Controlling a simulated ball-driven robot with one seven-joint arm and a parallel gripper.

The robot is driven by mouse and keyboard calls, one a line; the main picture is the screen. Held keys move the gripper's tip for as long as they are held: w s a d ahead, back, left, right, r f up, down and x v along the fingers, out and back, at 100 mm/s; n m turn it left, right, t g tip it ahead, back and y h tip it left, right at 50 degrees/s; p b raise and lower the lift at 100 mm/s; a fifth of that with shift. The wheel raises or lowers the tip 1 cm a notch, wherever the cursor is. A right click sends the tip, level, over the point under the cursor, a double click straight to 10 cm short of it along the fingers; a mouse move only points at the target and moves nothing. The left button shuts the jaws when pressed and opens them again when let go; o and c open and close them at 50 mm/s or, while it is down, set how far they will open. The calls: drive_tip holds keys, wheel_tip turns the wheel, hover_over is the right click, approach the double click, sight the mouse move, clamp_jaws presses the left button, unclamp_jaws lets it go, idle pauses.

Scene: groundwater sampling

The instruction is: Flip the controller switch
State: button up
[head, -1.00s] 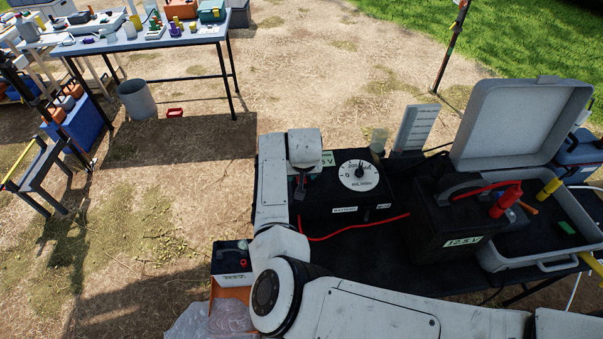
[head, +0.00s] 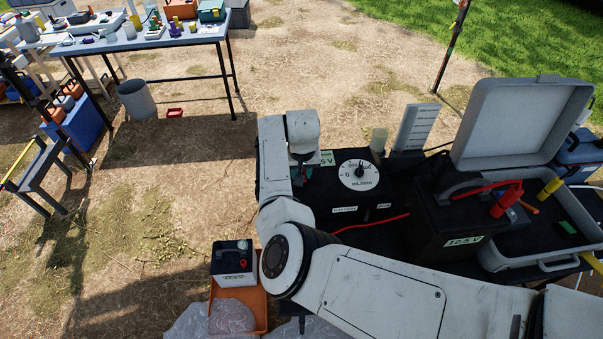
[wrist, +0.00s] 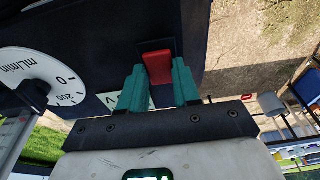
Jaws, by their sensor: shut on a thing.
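The controller is a black box (head: 322,194) with a round white mL/min dial (head: 359,175) and a voltage label, and my arm partly covers its left side in the head view. In the wrist view the red switch (wrist: 157,70) stands on the dark controller panel (wrist: 120,38). My gripper (wrist: 160,82) has teal fingers, one on each side of the red switch, and is shut on it.
A black battery (head: 437,225) with red clamps stands right of the controller, beside an open grey case (head: 515,125). A clear cup (head: 378,138) and a white panel (head: 416,127) stand behind. A smaller battery (head: 232,258) sits in an orange tray at lower left.

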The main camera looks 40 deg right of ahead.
drive_tip(key=shift+w+f+g+y+b, duration=0.2)
drive_tip(key=shift+w+g+y+b, duration=0.1)
drive_tip(key=shift+g+y+b, duration=0.3)
drive_tip(key=shift+d+r+g+b, duration=0.1)
drive_tip(key=shift+r+g+b, duration=0.05)
drive_tip(key=shift+g+b, duration=0.3)
drive_tip(key=o, duration=1.1)
drive_tip(key=shift+c, duration=0.2)
drive_tip(key=shift+r, duration=0.15)
wheel_tip(320, 180, up, 11)
drive_tip(key=shift+f+b, duration=0.2)
drive_tip(key=shift+b, duration=0.2)
drive_tip(key=shift+d, duration=0.1)
